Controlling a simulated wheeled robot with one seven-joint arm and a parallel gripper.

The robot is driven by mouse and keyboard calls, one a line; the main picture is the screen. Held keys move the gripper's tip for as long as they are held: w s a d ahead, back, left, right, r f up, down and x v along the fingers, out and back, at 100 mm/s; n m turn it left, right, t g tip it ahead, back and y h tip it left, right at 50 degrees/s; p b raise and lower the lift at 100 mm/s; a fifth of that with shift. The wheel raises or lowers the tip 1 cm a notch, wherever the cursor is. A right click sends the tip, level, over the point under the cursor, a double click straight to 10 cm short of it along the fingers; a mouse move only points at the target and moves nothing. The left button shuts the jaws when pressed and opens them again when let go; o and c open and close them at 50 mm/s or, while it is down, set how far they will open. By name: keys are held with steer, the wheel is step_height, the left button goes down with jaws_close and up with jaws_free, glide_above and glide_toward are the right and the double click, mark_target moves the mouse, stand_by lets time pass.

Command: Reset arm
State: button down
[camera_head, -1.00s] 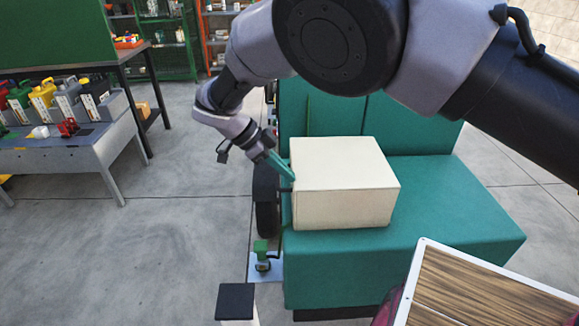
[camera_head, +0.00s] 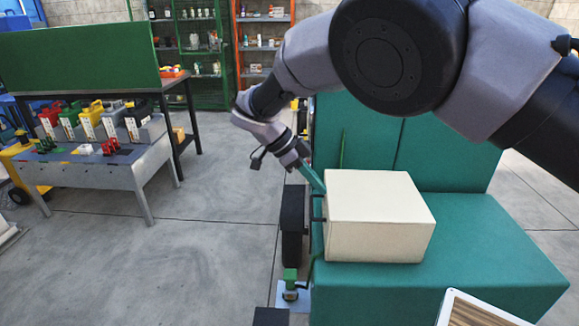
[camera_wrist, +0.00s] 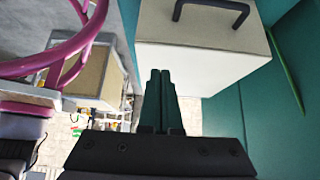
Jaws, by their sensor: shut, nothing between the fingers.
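My gripper (camera_head: 314,178) has long teal fingers and points down at the left side of a cream box. In the wrist view my gripper (camera_wrist: 161,78) shows its two fingers together with nothing between them. The cream box (camera_head: 378,215) sits on a teal padded bench (camera_head: 480,260). In the wrist view the cream box (camera_wrist: 195,50) is just beyond the fingertips, with a dark handle (camera_wrist: 212,10) on one side. I cannot tell whether the fingers touch the box.
A grey workbench (camera_head: 140,172) with several coloured containers stands at left. A dark table with a green panel (camera_head: 80,55) is behind it. Shelves (camera_head: 265,35) stand at the back. A pink tube (camera_wrist: 60,50) shows in the wrist view.

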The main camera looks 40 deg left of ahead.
steer(key=a+f+v, duration=0.1)
steer(key=v, duration=0.7)
steer(key=w+d+r+g+y, duration=0.2)
steer(key=w+d+r+g, duration=0.1)
steer(key=w+d+r, duration=1.05)
steer(key=w+d+r+n+y, duration=0.1)
steer(key=w+d+r, duration=0.2)
steer(key=d, duration=0.3)
steer(key=w+d+r+n+g+y, duration=0.1)
steer(key=w+d+r, duration=0.2)
steer(key=d, duration=0.2)
steer(key=w+d+r+n+y, duration=0.1)
steer(key=w+d+r, duration=0.2)
steer(key=d, duration=0.3)
steer(key=s+d+r+n+t+y, duration=0.1)
steer(key=s+d+r+y, duration=0.15)
steer(key=d, duration=0.75)
steer(key=s+d+r+n+t+y, duration=0.15)
steer(key=d+r, duration=0.25)
steer(key=d, duration=0.6)
steer(key=s+d+f+n+t, duration=0.1)
steer(key=s+d+t, duration=0.3)
steer(key=s+d, duration=0.7)
steer(key=shift+s+f+h, duration=0.3)
steer(key=shift+s+f, duration=0.4)
steer(key=shift+f, duration=0.15)
steer(key=shift+n, duration=0.25)
